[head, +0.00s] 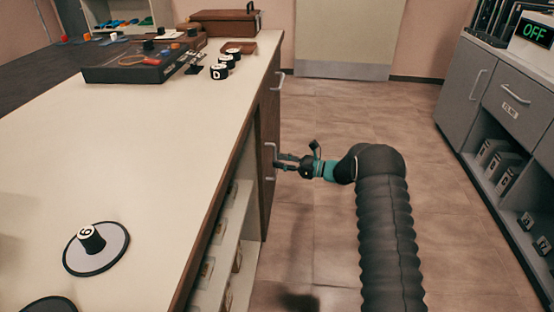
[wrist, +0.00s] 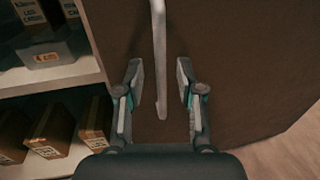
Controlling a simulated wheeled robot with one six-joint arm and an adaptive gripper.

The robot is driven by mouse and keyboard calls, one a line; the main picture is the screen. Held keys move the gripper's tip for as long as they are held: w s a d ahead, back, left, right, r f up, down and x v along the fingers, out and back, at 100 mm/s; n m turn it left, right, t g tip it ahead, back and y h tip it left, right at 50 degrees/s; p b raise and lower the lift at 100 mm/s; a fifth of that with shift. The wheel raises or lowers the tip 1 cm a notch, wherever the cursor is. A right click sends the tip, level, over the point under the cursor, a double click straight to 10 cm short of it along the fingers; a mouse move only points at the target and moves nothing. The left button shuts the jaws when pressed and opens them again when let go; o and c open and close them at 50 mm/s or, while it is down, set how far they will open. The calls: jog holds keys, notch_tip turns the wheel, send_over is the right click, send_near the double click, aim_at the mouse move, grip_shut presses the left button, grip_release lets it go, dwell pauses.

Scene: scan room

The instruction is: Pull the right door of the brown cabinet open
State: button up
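The brown cabinet's door (head: 269,115) faces the aisle along the side of the counter. In the wrist view the brown door panel (wrist: 240,70) fills the middle and right, beside open shelves. Its pale bar handle (wrist: 160,60) runs down between my fingers. In the head view this nearer handle (head: 271,150) is at my gripper's tips. My gripper (wrist: 158,95) is open, with a finger on each side of the handle and visible gaps to both. My gripper also shows in the head view (head: 280,161). A second handle (head: 281,81) is farther along the cabinet front. The door appears closed.
Open shelves with boxes (wrist: 50,130) lie left of the door. The cream countertop (head: 150,140) holds a dark device (head: 135,65) and a brown case (head: 225,22). Grey cabinets (head: 480,90) stand at right. Open floor (head: 340,110) lies between.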

jog(key=shift+x, duration=1.35)
grip_shut()
jog(key=shift+d, duration=0.35)
